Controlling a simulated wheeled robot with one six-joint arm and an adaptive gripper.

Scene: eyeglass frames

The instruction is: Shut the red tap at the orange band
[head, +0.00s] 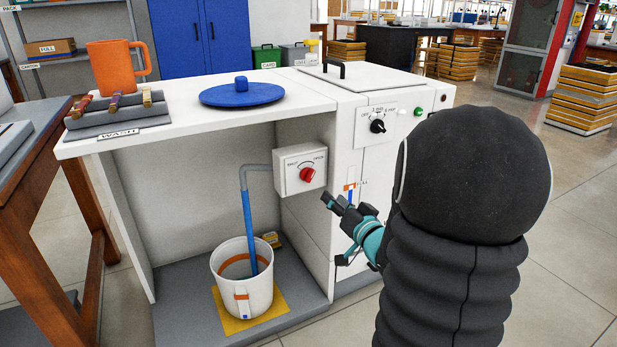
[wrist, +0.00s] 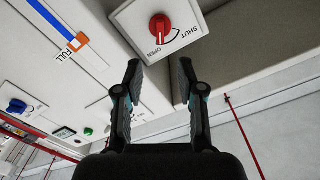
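The red tap (head: 307,174) is a knob on a white box (head: 287,183) under the counter, marked SHUT and OPEN; it also shows in the wrist view (wrist: 160,29). A grey pipe leads from the box, and a blue column (head: 248,222) runs down from it into a white bucket (head: 228,284). An orange band (head: 234,262) lines the bucket's inside; its front strip shows orange above blue. The water level inside is unclear. My gripper (wrist: 159,63) is open and empty, short of the tap and apart from it. Its side shows in the head view (head: 357,222).
A cabinet-front gauge (head: 350,196) marked FULL has a blue column near an orange mark; it stands close to my gripper. The counter (head: 190,117) overhangs the bay. A black knob (head: 377,126) is on the cabinet. The bucket stands on a yellow mat (head: 282,306).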

